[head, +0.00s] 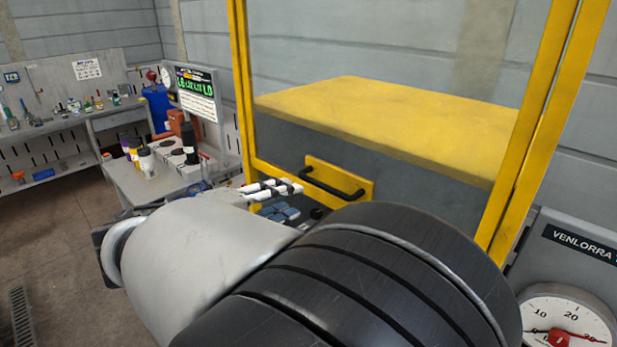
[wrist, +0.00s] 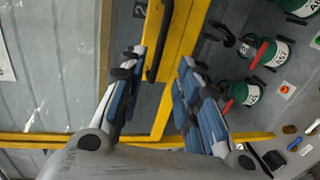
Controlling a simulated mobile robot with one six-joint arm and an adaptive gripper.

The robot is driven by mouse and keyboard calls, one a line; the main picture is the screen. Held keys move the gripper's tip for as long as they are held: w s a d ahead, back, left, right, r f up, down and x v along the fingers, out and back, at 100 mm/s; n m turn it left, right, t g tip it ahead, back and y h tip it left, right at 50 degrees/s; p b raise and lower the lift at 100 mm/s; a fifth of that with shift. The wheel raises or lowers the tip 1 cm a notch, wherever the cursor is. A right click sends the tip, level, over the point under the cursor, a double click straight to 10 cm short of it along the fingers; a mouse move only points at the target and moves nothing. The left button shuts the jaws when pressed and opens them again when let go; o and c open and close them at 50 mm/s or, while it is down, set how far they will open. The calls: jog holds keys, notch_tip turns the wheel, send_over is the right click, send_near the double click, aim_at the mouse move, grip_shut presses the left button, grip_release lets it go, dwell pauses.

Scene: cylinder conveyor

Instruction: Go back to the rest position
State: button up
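My gripper (head: 284,201) is in the middle of the head view, partly hidden behind my own arm. In the wrist view my gripper (wrist: 163,56) has its two fingers with blue pads spread well apart, and nothing is held between them. A black handle (head: 334,184) on a yellow-framed, clear-panelled enclosure (head: 241,90) lies just right of the fingers in the head view. In the wrist view the handle (wrist: 159,45) shows in the gap between the fingers, apparently beyond them; I cannot tell the distance.
A dial gauge (head: 565,318) stands at lower right. Green bottles (wrist: 275,53) show right in the wrist view. The floor at left is clear.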

jog(key=s+d+f+m+g+y+b, duration=0.1)
jog(key=s+d+f+m+g+b, duration=0.25)
jog(key=d, duration=0.75)
jog(key=s+d+f+m+g+y+b, duration=0.15)
jog(key=s+d+f+g, duration=0.25)
jog(key=s+d+f, duration=0.55)
jog(key=s+d+f+m+y+b, duration=0.3)
jog(key=s+f+m+y+b, duration=0.2)
jog(key=s, duration=0.6)
notch_tip(320, 180, down, 4)
jog(key=shift+s+r+y+b, duration=0.1)
jog(key=shift+s+y+b, duration=0.25)
jog(key=shift+y, duration=0.7)
jog(key=shift+d, duration=0.1)
jog(key=shift+w, duration=0.1)
jog(key=shift+c, duration=0.5)
